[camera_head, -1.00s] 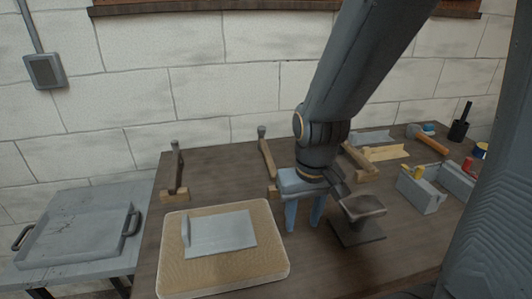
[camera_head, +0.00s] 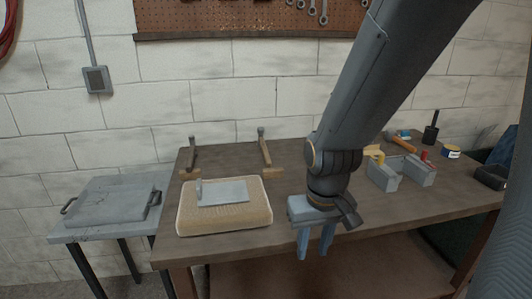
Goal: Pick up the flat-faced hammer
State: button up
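Two hammer-like tools lean on small wooden blocks at the back of the bench. The left one (camera_head: 192,156) has a dark handle, and the middle one (camera_head: 265,150) has a light wooden handle. A third tool with an orange-brown handle (camera_head: 402,142) lies at the back right. I cannot tell which hammer is flat-faced, as the heads are too small. My gripper (camera_head: 315,242) points down over the bench's front edge in the picture, right of the padded board. Its two blue fingers are apart with nothing between them. My arm hides part of the bench behind it.
A tan padded board (camera_head: 252,217) with a grey metal plate (camera_head: 223,192) lies at the bench's front left. Grey blocks (camera_head: 384,177) and small cans stand at the right. A side table with a grey tray (camera_head: 105,202) stands left. The bench (camera_head: 290,165) is bare between hammers and arm.

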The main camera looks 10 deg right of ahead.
aim_at(261, 144)
jog(key=k, duration=0.2)
jog(key=z, duration=1.1)
jog(key=i, duration=0.85)
jog(key=u, duration=1)
